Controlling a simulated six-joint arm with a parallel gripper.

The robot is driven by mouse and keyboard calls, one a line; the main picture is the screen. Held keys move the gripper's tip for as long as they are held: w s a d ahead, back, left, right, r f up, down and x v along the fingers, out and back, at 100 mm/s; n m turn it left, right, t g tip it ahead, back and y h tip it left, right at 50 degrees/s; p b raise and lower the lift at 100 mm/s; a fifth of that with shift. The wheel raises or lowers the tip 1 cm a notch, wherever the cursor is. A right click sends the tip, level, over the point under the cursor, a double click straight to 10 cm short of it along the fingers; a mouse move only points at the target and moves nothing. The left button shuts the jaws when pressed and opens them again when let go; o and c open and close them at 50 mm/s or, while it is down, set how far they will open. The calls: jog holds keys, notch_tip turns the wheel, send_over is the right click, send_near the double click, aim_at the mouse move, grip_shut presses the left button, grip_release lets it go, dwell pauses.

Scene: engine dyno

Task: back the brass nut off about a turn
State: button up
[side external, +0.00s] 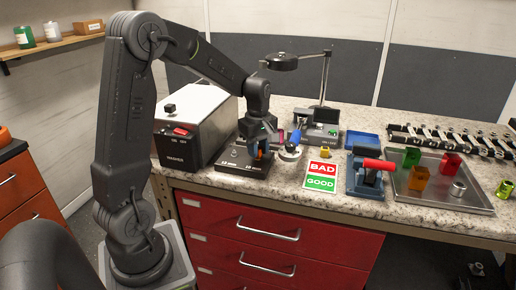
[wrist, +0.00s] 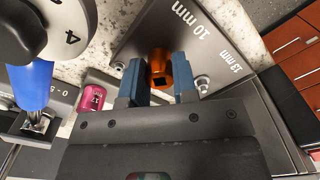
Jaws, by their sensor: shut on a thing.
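My gripper (wrist: 158,80) has its two blue fingers on either side of an orange socket-like piece (wrist: 160,66) with a square hole in its top, and is shut on it. The piece stands at the dark plate marked 10 mm and 13 mm (wrist: 205,45); whether it touches the plate I cannot tell. In the side view my gripper (side external: 257,153) points down over this plate (side external: 236,160) on the bench. I cannot make out a brass nut for certain; a gold-green ring-like piece (side external: 505,188) lies at the far right.
A magenta cylinder (wrist: 96,100) and a blue-handled tool (wrist: 30,85) by a numbered dial (wrist: 55,25) are left of my gripper. The grey washer box (side external: 192,125) stands close left. A BAD/GOOD card (side external: 321,176), red-handled fixture (side external: 368,175) and metal tray (side external: 475,200) lie right.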

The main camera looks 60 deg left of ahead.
jog(key=n, duration=0.5)
jog(key=shift+r, duration=2.75)
jog(key=shift+a, duration=0.1)
